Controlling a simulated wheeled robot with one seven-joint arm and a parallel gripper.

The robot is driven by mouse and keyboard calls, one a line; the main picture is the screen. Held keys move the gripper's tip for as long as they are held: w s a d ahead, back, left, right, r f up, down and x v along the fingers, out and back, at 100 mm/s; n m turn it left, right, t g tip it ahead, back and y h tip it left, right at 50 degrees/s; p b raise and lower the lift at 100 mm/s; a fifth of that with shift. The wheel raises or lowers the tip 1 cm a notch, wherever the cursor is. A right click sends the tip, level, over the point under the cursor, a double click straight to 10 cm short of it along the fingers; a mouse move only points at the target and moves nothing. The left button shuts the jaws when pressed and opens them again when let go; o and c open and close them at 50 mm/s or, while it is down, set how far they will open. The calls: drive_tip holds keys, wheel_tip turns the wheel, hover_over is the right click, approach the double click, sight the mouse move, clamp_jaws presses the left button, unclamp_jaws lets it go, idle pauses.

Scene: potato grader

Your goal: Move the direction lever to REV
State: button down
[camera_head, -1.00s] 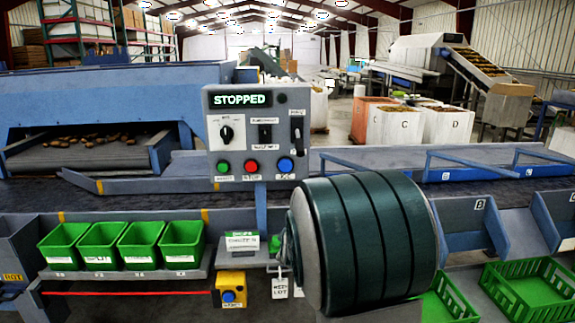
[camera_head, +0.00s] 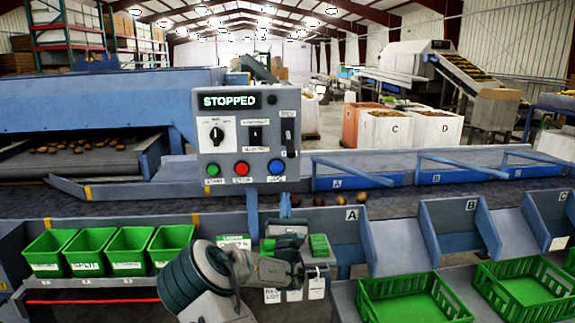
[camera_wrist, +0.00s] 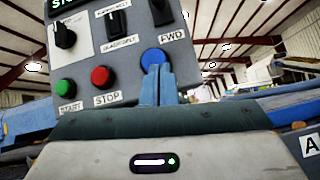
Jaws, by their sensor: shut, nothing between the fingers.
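The direction lever (camera_head: 291,153) is a black handle in a vertical slot at the right side of the grey control panel (camera_head: 207,150). Its handle sits low in the slot, at the FWD end. The REV label (camera_head: 288,114) is above the slot. In the wrist view the lever (camera_wrist: 161,12) shows at the top edge, just above the FWD label (camera_wrist: 172,35). My gripper (camera_head: 285,200) is shut and empty, its blue fingers pointing up below the panel's right part. In the wrist view the fingertips (camera_wrist: 160,70) appear just below the blue button, apart from the lever.
Green (camera_head: 212,169), red (camera_head: 242,168) and blue (camera_head: 272,168) buttons line the panel's lower edge. Two black selectors (camera_head: 216,136) are left of the lever. The display (camera_head: 229,101) reads STOPPED. Potatoes lie on the belt behind my gripper. Green bins (camera_head: 90,250) stand front left.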

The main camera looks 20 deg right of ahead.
sight(290, 144)
drive_tip(key=p+x, duration=0.3)
drive_tip(key=x, duration=0.7)
drive_tip(key=shift+w+d+r, duration=0.1)
drive_tip(key=shift+d+r, duration=0.05)
drive_tip(key=shift+r, duration=0.15)
drive_tip(key=s+r+p, duration=0.1)
drive_tip(key=s+r, duration=0.1)
drive_tip(key=shift+r+p, duration=0.3)
drive_tip(key=shift+r, duration=0.1)
drive_tip(key=shift+s, duration=0.1)
drive_tip(key=shift+d, duration=0.1)
